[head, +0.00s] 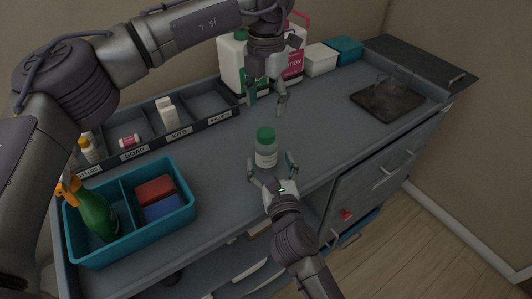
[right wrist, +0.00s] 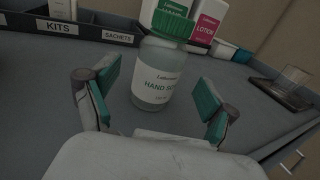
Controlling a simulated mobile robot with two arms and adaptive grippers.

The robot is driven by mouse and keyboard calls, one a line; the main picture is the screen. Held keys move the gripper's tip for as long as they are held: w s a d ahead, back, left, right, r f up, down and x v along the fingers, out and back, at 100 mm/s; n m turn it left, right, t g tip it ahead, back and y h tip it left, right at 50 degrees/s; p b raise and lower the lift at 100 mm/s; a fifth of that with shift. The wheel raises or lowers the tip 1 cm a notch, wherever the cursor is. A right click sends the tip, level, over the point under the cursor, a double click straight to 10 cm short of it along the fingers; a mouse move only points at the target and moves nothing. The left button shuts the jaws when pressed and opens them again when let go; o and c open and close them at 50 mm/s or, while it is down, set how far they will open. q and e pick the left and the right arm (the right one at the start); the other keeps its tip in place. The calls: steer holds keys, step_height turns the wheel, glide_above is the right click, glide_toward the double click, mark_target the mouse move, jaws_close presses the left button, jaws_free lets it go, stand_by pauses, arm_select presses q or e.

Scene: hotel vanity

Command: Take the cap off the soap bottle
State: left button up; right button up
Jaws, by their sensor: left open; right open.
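The soap bottle (head: 265,152) is a clear bottle with a white label and a green cap (head: 265,134). It stands upright on the counter near the front edge, and the cap sits on it. My left gripper (head: 267,104) is open and empty above and behind the bottle.
A divided tray (head: 160,145) with labelled compartments runs along the back left. A teal caddy (head: 130,255) with a green spray bottle (head: 93,212) stands front left. Large jugs (head: 232,62) stand behind my left gripper. A dark tray (head: 387,101) with a glass lies right. Counter right of the bottle is clear.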

mark_target(268, 157)
steer(key=shift+x, duration=2.35)
jaws_close()
